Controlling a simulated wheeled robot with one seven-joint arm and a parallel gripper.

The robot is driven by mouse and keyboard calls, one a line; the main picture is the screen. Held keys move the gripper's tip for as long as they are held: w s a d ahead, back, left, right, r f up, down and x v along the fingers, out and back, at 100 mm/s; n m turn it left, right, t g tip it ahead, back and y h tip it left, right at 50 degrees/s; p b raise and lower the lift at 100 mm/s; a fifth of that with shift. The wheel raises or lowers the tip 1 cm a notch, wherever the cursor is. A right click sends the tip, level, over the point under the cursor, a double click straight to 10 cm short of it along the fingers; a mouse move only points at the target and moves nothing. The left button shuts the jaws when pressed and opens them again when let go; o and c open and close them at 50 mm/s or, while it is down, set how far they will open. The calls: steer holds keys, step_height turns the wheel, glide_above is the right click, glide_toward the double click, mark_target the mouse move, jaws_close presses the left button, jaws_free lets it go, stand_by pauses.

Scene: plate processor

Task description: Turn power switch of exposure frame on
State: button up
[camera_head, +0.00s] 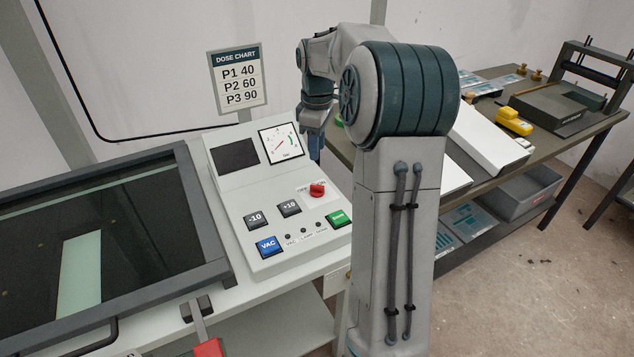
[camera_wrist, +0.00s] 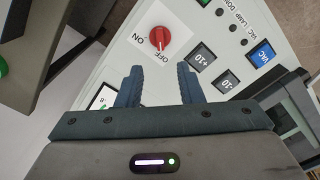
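The power switch is a red rotary knob (camera_head: 317,189) on a white plate on the sloped control panel (camera_head: 236,183) of the exposure frame. In the wrist view the knob (camera_wrist: 159,38) sits just ahead of my fingertips, roughly centred between them. ON and OFF labels stand beside it, and its pale mark seems to face OFF. My gripper (camera_wrist: 159,78) is open and empty, its two dark fingers apart and not around the knob. In the head view my gripper (camera_head: 316,146) hangs above the panel's right side, near the gauge.
Near the knob are a green button (camera_head: 338,218), a blue VAC button (camera_head: 268,246), black -10 (camera_head: 256,220) and +10 (camera_head: 289,208) buttons, a screen (camera_head: 235,156) and a gauge (camera_head: 281,144). The glass-topped frame (camera_head: 203,215) lies left; a cluttered table (camera_head: 553,146) stands right.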

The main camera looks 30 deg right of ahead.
mark_target(317, 185)
step_height(317, 185, down, 12)
steer(key=shift+r, duration=0.25)
jaws_close()
